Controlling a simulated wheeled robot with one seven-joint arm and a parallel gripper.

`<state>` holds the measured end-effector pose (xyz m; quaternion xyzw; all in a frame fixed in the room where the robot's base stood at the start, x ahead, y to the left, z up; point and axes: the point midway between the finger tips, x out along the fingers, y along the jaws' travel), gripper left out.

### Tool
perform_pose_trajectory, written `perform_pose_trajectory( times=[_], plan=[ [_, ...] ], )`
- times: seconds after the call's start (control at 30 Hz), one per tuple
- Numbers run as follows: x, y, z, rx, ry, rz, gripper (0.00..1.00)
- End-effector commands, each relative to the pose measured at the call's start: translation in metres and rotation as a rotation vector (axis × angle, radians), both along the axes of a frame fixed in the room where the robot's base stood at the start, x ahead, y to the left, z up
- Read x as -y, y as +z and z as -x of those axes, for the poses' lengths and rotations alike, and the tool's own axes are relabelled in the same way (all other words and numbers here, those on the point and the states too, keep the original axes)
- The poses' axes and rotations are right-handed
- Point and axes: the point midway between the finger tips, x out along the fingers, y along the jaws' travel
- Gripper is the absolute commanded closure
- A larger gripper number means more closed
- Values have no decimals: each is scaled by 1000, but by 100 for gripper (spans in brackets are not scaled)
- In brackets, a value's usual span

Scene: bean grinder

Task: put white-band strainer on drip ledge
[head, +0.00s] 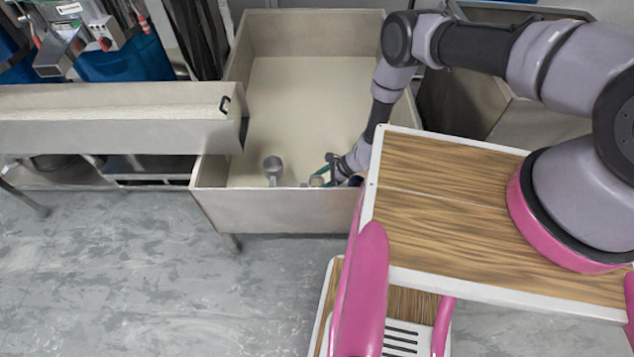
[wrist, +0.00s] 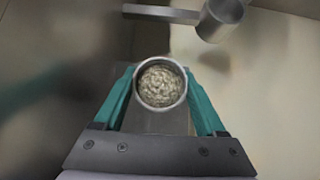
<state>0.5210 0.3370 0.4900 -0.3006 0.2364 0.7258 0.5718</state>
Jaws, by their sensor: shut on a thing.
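My gripper (wrist: 160,92) has teal fingers on either side of a round metal cup (wrist: 160,64), seen from above in the wrist view. The cup is full of a pale, lumpy, bean-like content. In the head view my gripper (head: 327,175) is low inside the big bin, near its front wall, with the held cup (head: 316,181) at its left. A second grey metal cup (head: 273,165) stands to the left; it also shows in the wrist view (wrist: 219,18). No white band is readable on either cup. I cannot tell which surface is the drip ledge.
The deep beige bin (head: 290,212) has raised walls around the gripper. A long pale trough (head: 110,115) with a black clip adjoins its left side. The bin floor behind the cups is clear. My wood-topped base is close on the right.

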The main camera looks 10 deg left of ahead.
Motion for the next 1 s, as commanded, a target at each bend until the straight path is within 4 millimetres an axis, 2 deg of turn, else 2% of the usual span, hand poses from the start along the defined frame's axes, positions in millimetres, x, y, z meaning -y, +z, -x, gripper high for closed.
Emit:
perform_pose_trajectory(
  times=[0.03, 0.07, 0.1, 0.47, 1.0],
  plan=[
    [0, -2, 0, 0, 0, 0, 90],
    [0, -1, 0, 0, 0, 0, 16],
    [0, -1, 0, 0, 0, 0, 0],
    [3, 6, -2, 0, -1, 0, 0],
    [73, 77, -18, -1, -2, 0, 0]
  ],
)
